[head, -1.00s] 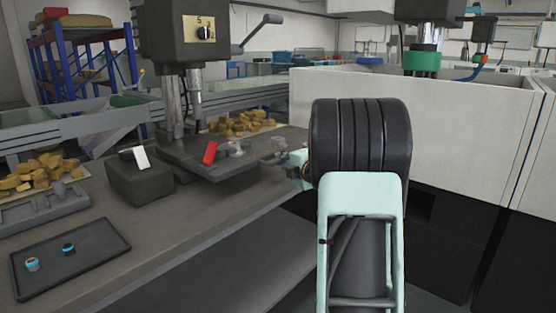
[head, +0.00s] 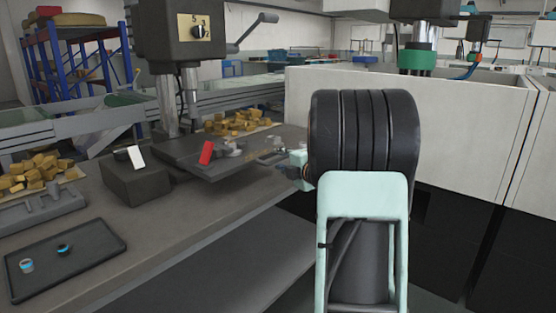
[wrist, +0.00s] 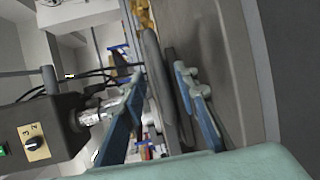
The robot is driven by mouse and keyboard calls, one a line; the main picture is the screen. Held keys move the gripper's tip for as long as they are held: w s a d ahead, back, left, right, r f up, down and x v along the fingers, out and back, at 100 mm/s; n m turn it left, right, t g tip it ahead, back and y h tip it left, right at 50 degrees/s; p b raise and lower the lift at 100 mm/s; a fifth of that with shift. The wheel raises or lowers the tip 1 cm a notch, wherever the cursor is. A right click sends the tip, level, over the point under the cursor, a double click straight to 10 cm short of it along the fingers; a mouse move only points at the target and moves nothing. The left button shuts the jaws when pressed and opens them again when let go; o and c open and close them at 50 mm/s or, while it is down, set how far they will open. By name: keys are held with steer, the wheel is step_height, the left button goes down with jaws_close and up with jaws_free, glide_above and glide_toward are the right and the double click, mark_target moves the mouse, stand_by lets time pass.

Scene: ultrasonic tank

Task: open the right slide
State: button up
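I cannot make out for certain which part is the right slide. The drill press (head: 178,30) stands on the bench, with a dark flat table (head: 195,158) carrying a red part (head: 206,152). My gripper (head: 268,156) is just right of that table's right edge, partly hidden behind my arm. In the wrist view my gripper (wrist: 160,72) has its two blue fingers apart. A dark, round-edged bar or plate (wrist: 158,65) shows between them; I cannot tell its distance or whether the fingers touch it. I see nothing held.
A large white-walled box (head: 420,130) stands behind my arm at right.

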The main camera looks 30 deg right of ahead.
steer(key=s+r, duration=0.1)
steer(key=s, duration=0.8)
steer(key=shift+s+a+r, duration=0.15)
steer(key=shift+a+r, duration=0.05)
steer(key=shift+r, duration=0.2)
